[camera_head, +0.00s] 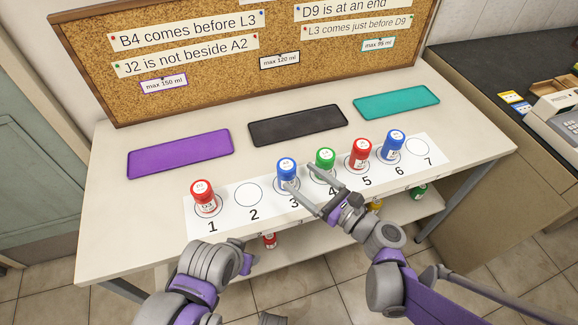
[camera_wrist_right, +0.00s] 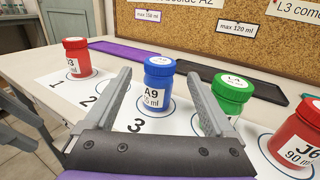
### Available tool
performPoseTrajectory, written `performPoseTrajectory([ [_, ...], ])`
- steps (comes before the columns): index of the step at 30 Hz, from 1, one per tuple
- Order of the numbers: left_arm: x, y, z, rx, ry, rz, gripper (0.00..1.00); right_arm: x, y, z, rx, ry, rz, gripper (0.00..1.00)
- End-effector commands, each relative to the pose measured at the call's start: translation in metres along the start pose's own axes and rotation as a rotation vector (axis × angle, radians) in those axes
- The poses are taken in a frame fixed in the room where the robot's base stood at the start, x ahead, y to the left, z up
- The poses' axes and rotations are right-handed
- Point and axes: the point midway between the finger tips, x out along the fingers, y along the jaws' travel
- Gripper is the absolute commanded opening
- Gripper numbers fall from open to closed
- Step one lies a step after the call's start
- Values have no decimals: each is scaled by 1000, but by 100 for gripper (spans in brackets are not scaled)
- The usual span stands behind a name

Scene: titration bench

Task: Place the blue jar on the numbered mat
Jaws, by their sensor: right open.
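A blue-lidded jar (camera_head: 287,169) labelled A9 stands upright on circle 3 of the white numbered mat (camera_head: 250,218). In the right wrist view this jar (camera_wrist_right: 158,85) shows between my two fingers. A second blue jar (camera_head: 393,146) stands on circle 6. My right gripper (camera_head: 298,177) is open, its fingers spread towards the A9 jar and not closed on it. My left gripper (camera_head: 246,263) is low, in front of the bench; its fingers cannot be made out.
A red jar (camera_head: 204,197) stands on circle 1, a green one (camera_head: 325,160) on 4 and another red one (camera_head: 361,154) on 5. Circles 2 and 7 are empty. Purple (camera_head: 180,153), black (camera_head: 298,125) and teal (camera_head: 396,102) trays lie behind, empty. More jars sit on the shelf below.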

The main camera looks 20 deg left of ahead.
Motion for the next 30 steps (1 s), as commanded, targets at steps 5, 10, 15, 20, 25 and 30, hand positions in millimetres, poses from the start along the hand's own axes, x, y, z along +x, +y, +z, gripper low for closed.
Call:
performPoseTrajectory([
  [5, 0, 0, 0, 0, 0, 0, 50, -23, -1, 0, 1, 0, -2, 89],
  [10, 0, 0, 0, 0, 0, 0, 50, -28, 0, 0, 1, 0, 0, 89],
  [15, 0, 0, 0, 0, 0, 0, 50, -28, 0, 0, -3, 2, 1, 89],
  [20, 0, 0, 0, 0, 0, 0, 50, -36, 8, -6, -145, 88, 17, 89],
  [25, 0, 0, 0, 0, 0, 0, 50, -70, 24, -30, -566, 337, 110, 89],
  [30, 0, 0, 0, 0, 0, 0, 50, -127, 36, -60, -1039, 617, 310, 89],
])
